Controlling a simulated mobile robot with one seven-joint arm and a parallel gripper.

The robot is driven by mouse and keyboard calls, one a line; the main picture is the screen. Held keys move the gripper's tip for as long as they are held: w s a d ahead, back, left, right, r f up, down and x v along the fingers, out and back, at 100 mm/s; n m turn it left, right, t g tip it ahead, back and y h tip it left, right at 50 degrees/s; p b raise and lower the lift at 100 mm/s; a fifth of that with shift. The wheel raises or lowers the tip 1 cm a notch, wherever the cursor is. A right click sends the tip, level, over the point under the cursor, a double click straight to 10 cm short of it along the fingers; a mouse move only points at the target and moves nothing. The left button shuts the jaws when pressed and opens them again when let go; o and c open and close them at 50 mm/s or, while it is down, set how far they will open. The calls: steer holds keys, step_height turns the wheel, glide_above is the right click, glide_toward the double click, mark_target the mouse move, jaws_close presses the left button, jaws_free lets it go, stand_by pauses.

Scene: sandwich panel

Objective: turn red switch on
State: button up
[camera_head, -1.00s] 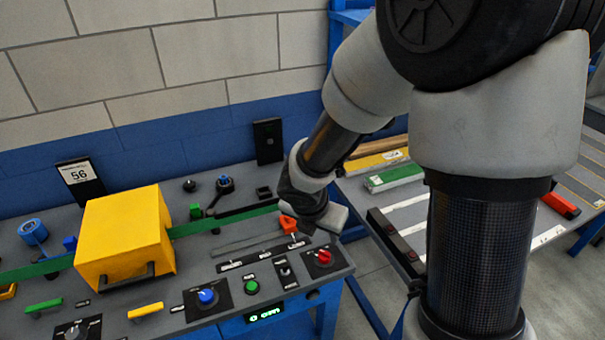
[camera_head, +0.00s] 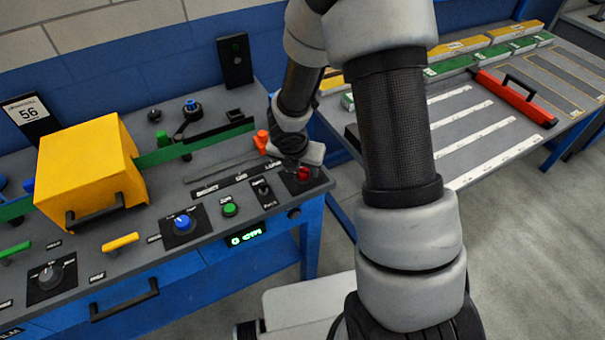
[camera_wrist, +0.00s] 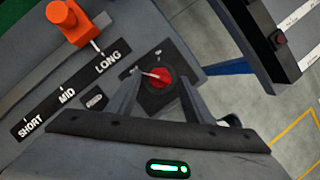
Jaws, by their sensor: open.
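The red switch (camera_wrist: 159,77) is a round red knob with a pale pointer on a black plate, at the right corner of the grey panel. In the wrist view it lies between the two open fingers of my gripper (camera_wrist: 163,88). I cannot tell whether the fingers touch it. In the head view the red switch (camera_head: 304,174) shows just below my gripper (camera_head: 300,165), which partly covers its plate.
An orange slider knob (camera_wrist: 72,22) stands beside the SHORT, MID and LONG labels. A toggle (camera_head: 262,190), a green button (camera_head: 230,209) and a blue knob (camera_head: 183,223) lie left of the switch. A yellow box (camera_head: 90,175) stands further left. A second table (camera_head: 470,120) is at right.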

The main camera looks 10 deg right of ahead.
steer(key=shift+w+d+f, duration=0.15)
steer(key=shift+w+f, duration=0.1)
steer(key=shift+f, duration=0.35)
steer(key=c, duration=1)
